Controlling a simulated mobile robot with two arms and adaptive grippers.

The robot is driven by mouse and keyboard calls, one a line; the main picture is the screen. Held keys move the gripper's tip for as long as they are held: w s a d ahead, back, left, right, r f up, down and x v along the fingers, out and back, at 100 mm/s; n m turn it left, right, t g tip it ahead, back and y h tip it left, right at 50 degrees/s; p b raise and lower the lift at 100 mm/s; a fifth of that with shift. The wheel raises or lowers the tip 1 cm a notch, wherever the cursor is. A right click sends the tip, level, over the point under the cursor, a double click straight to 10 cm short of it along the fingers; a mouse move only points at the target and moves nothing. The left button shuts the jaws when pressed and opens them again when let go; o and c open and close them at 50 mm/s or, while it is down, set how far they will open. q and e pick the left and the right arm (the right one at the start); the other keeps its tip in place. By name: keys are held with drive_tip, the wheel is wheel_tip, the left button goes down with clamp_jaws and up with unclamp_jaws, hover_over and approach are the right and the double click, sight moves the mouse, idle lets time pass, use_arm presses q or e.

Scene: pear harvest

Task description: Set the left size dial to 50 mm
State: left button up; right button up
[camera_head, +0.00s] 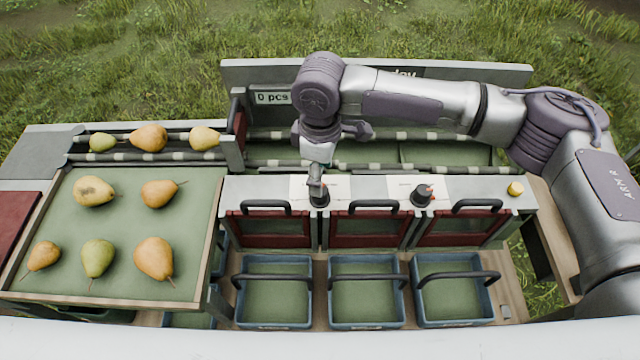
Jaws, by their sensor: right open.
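The left size dial (319,199) is a small dark knob on a white plate (335,188) on the grey sorter panel. Its pointer and scale are partly hidden by my right gripper, so I cannot read its setting. My right gripper (317,180) points down just over this dial, with its fingers open; whether they touch the knob I cannot tell. The right size dial (421,197) is a similar dark knob with a red-orange mark, on its own white plate. My left gripper is not in view.
Red-framed flaps with black handles (262,229) stand in front of the dials, above blue crates with green bottoms (277,300). A tray (125,235) with several pears is at left. A yellow knob (516,188) is at right. A "0 pcs" display (272,98) is behind.

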wheel_tip(320, 180, down, 6)
drive_tip(key=shift+p, duration=0.35)
drive_tip(key=shift+w, duration=0.1)
drive_tip(key=c, duration=1.1)
